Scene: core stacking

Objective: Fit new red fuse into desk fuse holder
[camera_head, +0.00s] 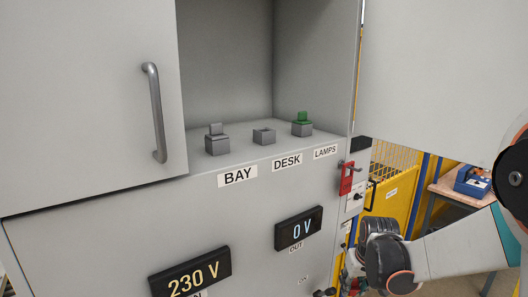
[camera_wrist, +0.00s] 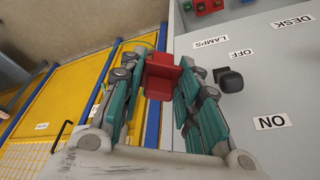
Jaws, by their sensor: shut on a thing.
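The red fuse (camera_wrist: 161,76) is between the fingertips of my gripper (camera_wrist: 164,84) in the wrist view, and the gripper is shut on it. The desk fuse holder (camera_head: 264,137) is the low grey block above the DESK label in the head view, with nothing standing in it. In the head view my wrist is at the lower right, below and right of the holder.
A grey fuse stands in the BAY holder (camera_head: 217,140) and a green one in the LAMPS holder (camera_head: 302,124). The cabinet door handle (camera_head: 154,112) is at left. A red tag (camera_head: 346,178) hangs at the cabinet's right edge. A black knob (camera_wrist: 229,80) is right of the fuse.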

